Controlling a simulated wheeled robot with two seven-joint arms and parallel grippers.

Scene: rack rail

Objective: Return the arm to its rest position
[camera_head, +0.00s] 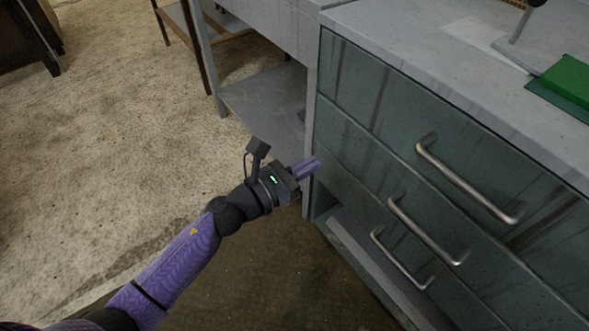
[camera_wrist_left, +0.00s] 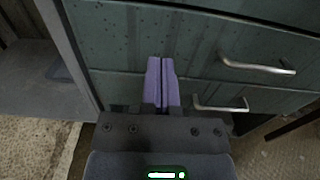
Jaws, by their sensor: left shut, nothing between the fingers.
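My left gripper (camera_head: 308,168) is in front of the left edge of a grey-green drawer cabinet in the head view. Its two purple fingers are together with nothing between them. In the left wrist view the closed fingers of the gripper (camera_wrist_left: 160,66) point at the drawer fronts, to the left of the handles. I cannot tell whether the fingertips touch the cabinet. My left arm comes in from the lower left. My right gripper is in neither view.
The cabinet's upper drawer (camera_head: 365,95) has a metal handle (camera_head: 468,185); more handles are below. A green object (camera_head: 566,82) lies on the grey worktop (camera_head: 400,35). A low grey shelf (camera_head: 265,100) stands behind the gripper. Open floor (camera_head: 110,130) is at the left.

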